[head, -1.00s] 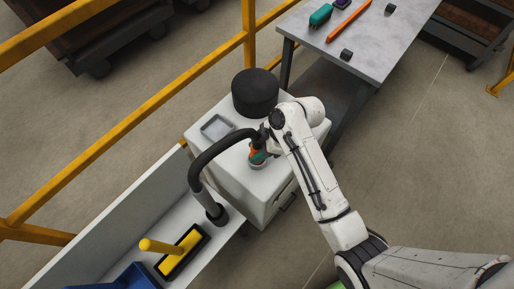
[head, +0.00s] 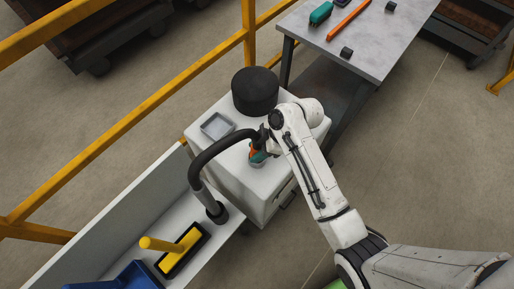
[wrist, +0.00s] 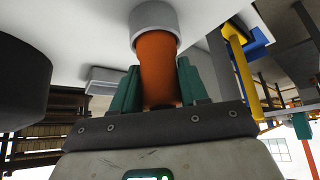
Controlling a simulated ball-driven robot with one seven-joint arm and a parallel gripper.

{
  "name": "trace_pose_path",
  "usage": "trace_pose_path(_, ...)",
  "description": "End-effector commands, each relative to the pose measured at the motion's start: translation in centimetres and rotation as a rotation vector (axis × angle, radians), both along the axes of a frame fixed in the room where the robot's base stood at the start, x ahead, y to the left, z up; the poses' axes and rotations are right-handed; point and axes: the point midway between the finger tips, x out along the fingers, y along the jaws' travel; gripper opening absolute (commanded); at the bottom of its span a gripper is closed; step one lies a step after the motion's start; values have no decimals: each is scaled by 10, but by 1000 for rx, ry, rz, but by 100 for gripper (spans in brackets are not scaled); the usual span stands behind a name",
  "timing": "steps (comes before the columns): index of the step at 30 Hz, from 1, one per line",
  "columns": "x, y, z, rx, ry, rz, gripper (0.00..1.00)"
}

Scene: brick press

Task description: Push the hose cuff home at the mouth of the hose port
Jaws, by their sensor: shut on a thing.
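The orange hose cuff (wrist: 160,68) stands between the two teal fingers of my gripper (wrist: 158,84), which is shut on it. The cuff's far end meets the mouth of the pale grey, ring-shaped hose port (wrist: 153,20); its rim hides the cuff's end, so I cannot tell how deep it sits. In the head view my gripper (head: 260,155) is over the top of the white cabinet (head: 238,180), where the arm partly hides the cuff. The black hose (head: 205,153) arcs from my gripper to an upright grey pipe at the left.
A black cylinder (head: 255,92) and a shallow grey tray (head: 217,126) stand on the cabinet close to my gripper. A yellow-handled tool (head: 182,250) and a blue bin (head: 124,279) lie in the trough. A yellow rail (head: 130,117) runs behind.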

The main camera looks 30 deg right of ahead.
Motion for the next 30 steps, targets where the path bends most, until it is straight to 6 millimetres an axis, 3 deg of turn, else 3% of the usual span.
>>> trace_pose_path(4,0,0,-3,0,1,1,12)
trace_pose_path(5,0,0,-3,0,0,0,46)
trace_pose_path(13,0,0,-3,0,0,0,71)
trace_pose_path(23,-1,-2,0,0,-1,-1,74)
trace_pose_path(30,-8,-19,29,0,-4,-1,74)
